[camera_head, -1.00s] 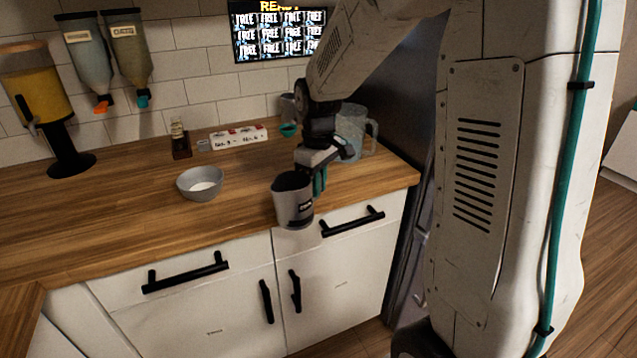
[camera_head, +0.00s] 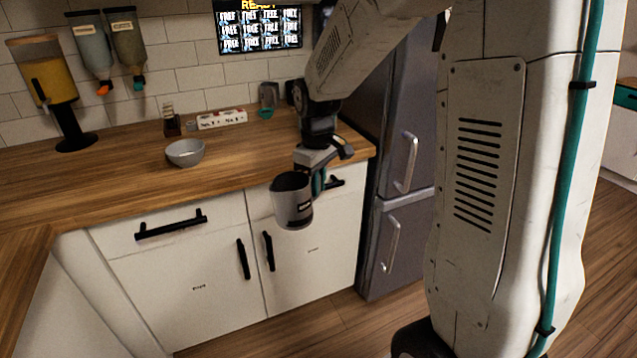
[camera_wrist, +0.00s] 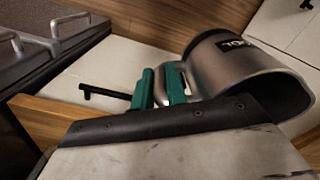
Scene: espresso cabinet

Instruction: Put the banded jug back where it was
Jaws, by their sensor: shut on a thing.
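Part of the handle is hidden by the fingers.
The wooden counter (camera_head: 90,185) has a grey bowl (camera_head: 185,152), a small dark bottle (camera_head: 171,124), a white labelled block (camera_head: 222,119) and a grey-teal item (camera_head: 268,98) at the back. The counter's front is clear. A grey fridge (camera_head: 400,170) stands right of the cabinets.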

